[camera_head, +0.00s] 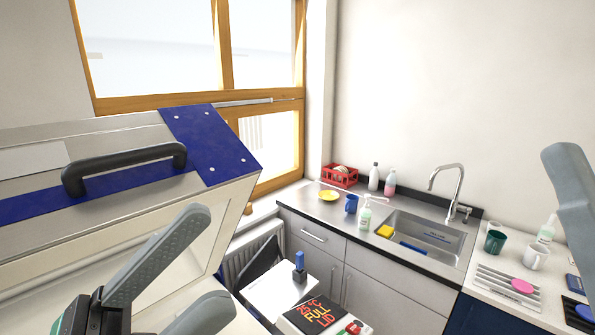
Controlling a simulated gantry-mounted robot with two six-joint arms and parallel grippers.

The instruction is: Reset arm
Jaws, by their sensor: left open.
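My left gripper (208,258) is at the lower left, its two grey fingers spread apart with nothing between them. It is in front of the kiln's raised lid (85,150), below the black handle (125,168) and apart from it in the picture. The lid is grey with blue bands and a pale inner side. A grey finger of my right gripper (570,185) comes in at the right edge; the rest of it is out of frame. A display (318,314) at the bottom reads "25°C FULL LID".
A sink (425,238) with a tap stands in the counter at the back right, with bottles, a red basket (340,176) and a yellow dish (329,196). A wood-framed window (258,60) is behind the lid.

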